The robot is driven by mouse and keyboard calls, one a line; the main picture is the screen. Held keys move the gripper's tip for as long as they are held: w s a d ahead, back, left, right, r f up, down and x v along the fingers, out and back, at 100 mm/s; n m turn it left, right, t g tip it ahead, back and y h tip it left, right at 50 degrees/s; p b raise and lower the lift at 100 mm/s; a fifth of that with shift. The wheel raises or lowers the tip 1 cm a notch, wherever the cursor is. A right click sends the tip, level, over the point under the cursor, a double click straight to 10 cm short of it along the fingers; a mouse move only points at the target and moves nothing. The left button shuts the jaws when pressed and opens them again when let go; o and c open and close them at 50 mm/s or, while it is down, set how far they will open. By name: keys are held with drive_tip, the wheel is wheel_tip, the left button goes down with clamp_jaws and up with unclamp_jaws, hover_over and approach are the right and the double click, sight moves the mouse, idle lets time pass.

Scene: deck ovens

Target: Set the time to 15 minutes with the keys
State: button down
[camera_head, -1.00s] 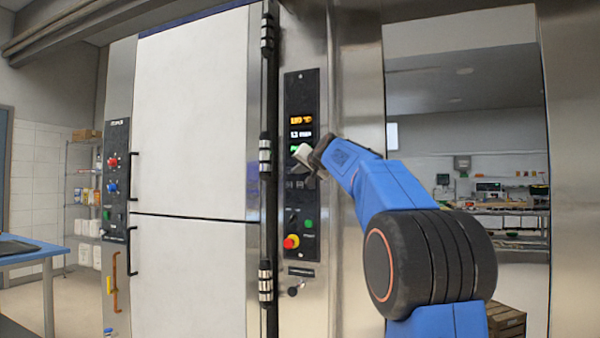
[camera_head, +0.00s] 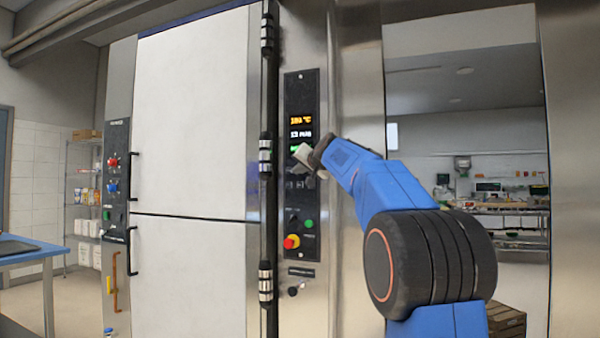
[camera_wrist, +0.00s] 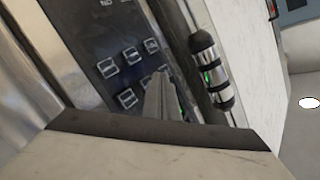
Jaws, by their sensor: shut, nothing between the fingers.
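The black control panel (camera_head: 292,84) stands upright on the steel oven front. Its orange temperature line (camera_head: 300,120) glows above a white time line (camera_head: 301,134), which seems to read 13 min, though the small digits are blurred. My gripper (camera_head: 299,155) is shut and empty in front of the panel, just below the display, hiding part of a green line and some keys. In the wrist view several square keys (camera_wrist: 108,67) sit in two rows. The gripper fingers (camera_wrist: 161,90) point at the lower row and overlap its right side. I cannot tell whether the tips touch a key.
Below the keys are a dark knob (camera_head: 292,217), a green button (camera_head: 309,224) and a red-and-yellow emergency stop (camera_head: 291,242). A black post with steel hinges (camera_head: 265,155) stands close left of the panel, beside the large white door (camera_head: 195,110).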

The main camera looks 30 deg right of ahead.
drive_tip(key=shift+d, duration=0.1)
idle(0.7)
drive_tip(key=shift+w+d, duration=0.2)
drive_tip(key=shift+w, duration=0.05)
